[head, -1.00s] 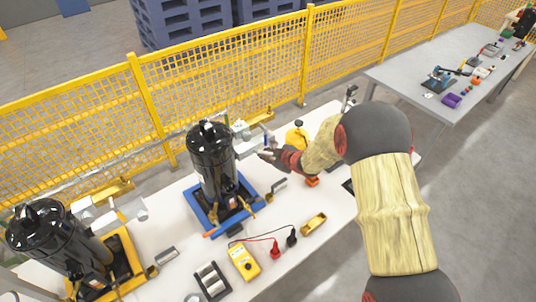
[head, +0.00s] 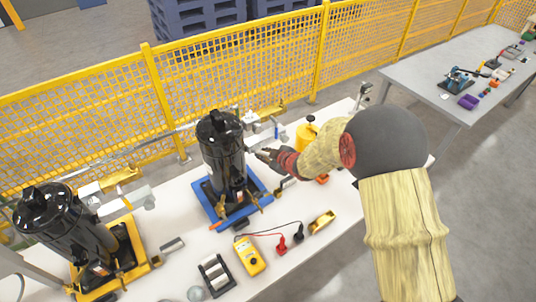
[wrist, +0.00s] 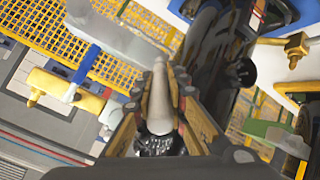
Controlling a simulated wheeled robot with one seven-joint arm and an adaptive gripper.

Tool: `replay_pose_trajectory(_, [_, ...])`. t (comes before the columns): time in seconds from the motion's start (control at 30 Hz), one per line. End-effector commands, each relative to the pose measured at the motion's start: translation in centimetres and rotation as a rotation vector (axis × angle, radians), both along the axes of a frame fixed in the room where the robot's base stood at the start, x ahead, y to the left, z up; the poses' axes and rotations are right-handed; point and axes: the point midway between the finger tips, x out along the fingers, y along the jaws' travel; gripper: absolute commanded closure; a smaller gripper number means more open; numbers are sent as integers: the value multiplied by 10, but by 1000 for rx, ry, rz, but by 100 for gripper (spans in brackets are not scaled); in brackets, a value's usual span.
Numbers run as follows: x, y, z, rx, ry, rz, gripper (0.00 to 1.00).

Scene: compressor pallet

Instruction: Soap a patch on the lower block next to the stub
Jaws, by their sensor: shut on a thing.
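The black compressor (head: 222,155) stands upright on a blue pallet (head: 257,190) in the head view. Pale blocks with brass fittings (head: 262,135) sit just right of it, partly hidden by my arm. In the wrist view a pale block (wrist: 120,38) lies left of the black cylinder (wrist: 212,65), with a brass stub (wrist: 62,88) below it. I cannot tell which block is the lower one. My gripper (head: 258,153) is close to the compressor's right side. In the wrist view (wrist: 160,105) it is shut on a pale rod-like tool (wrist: 160,82); I cannot tell whether its tip touches anything.
A second black compressor (head: 62,225) stands on a yellow pallet at left. A yellow meter (head: 248,256), a brass piece (head: 322,221) and a roll holder (head: 217,275) lie on the white bench (head: 187,200). A yellow mesh fence (head: 240,70) runs behind. A grey table (head: 420,75) stands at right.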

Motion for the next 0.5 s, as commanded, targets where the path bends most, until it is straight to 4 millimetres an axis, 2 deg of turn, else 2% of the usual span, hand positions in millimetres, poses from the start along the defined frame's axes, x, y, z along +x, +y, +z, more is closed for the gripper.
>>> replay_pose_trajectory(0.27, [-2, -2, 0, 0, 0, -2, 100])
replay_pose_trajectory(0.5, [-19, -14, 0, 0, 1, -3, 100])
